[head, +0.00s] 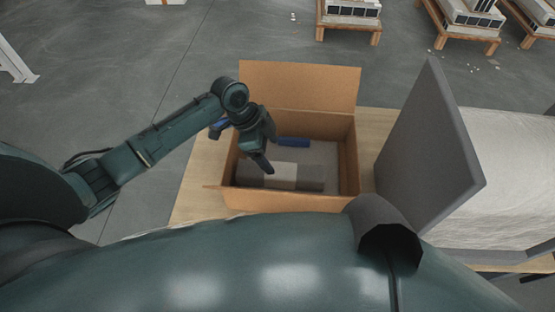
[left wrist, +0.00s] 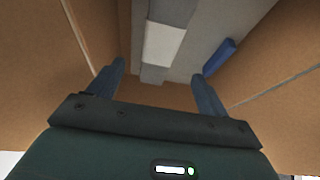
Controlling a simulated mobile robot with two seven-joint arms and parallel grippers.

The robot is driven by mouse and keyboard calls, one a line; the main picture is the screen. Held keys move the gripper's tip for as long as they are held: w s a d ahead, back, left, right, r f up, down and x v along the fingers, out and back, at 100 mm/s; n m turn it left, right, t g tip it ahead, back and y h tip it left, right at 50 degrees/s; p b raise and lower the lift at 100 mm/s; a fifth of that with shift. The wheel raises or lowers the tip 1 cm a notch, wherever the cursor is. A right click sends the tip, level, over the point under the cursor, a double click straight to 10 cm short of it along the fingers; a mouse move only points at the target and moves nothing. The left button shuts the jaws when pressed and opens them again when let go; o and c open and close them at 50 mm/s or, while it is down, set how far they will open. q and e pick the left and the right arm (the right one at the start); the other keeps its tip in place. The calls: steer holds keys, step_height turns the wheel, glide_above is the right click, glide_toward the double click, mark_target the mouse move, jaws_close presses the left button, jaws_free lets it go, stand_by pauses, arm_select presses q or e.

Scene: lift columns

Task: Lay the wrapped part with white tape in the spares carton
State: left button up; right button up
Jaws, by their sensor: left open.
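The wrapped part, grey with a white tape band (head: 280,175), lies flat on the floor of the open cardboard spares carton (head: 343,202). Its white band also shows in the left wrist view (left wrist: 163,44), beyond my fingertips. My left gripper (head: 266,163) is over the left part of the carton, pointing down into it. In the left wrist view my left gripper (left wrist: 160,72) has its fingers spread apart with nothing between them touching either one. My right gripper is not in view.
A blue item (head: 293,141) lies in the carton by its far wall. The carton stands on a wooden table (head: 192,190) with its far flap raised. A tall grey panel (head: 430,150) leans to the right, before a pale wrapped bulk (head: 515,170). Loaded pallets stand far behind.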

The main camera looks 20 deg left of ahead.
arm_select(q)
steer(key=shift+v, duration=2.15)
steer(key=shift+a, duration=0.1)
